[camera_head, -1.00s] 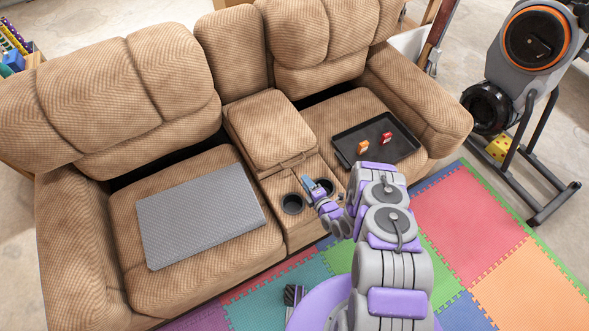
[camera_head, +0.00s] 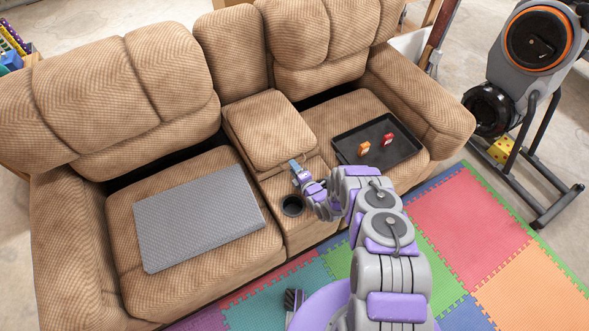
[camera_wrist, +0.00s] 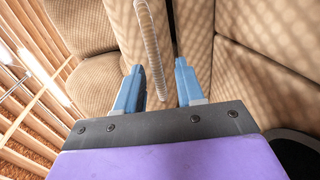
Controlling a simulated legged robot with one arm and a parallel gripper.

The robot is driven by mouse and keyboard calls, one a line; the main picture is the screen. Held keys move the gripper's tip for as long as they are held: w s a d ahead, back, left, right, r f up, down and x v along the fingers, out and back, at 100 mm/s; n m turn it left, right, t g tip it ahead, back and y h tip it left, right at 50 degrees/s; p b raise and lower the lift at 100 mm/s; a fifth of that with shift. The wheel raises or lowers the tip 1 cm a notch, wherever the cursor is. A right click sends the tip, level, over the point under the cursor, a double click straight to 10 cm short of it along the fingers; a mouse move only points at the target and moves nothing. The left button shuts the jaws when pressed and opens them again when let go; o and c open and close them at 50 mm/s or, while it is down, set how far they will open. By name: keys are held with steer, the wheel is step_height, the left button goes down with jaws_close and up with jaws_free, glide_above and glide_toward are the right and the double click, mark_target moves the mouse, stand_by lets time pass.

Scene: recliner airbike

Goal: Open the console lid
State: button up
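The console lid (camera_head: 268,130) is a tan corduroy cushion between the two seats of the recliner, and it lies closed. My gripper (camera_head: 294,164) is at the lid's front edge, above the cup holder area. In the wrist view my gripper (camera_wrist: 158,68) has its two blue fingers apart. A ribbed tan strap (camera_wrist: 151,45), apparently the lid's pull loop, runs between the fingers. I see a gap on both sides of the strap, so it does not look gripped. In the head view my gripper largely hides the strap.
A cup holder (camera_head: 292,206) is left of my wrist; the other is hidden by my arm. A grey foam panel (camera_head: 198,218) lies on the left seat. A black tray (camera_head: 402,153) with an orange and a red item is on the right seat. An exercise bike stands right.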

jaws_close()
steer(key=shift+s, duration=0.1)
stand_by(0.4)
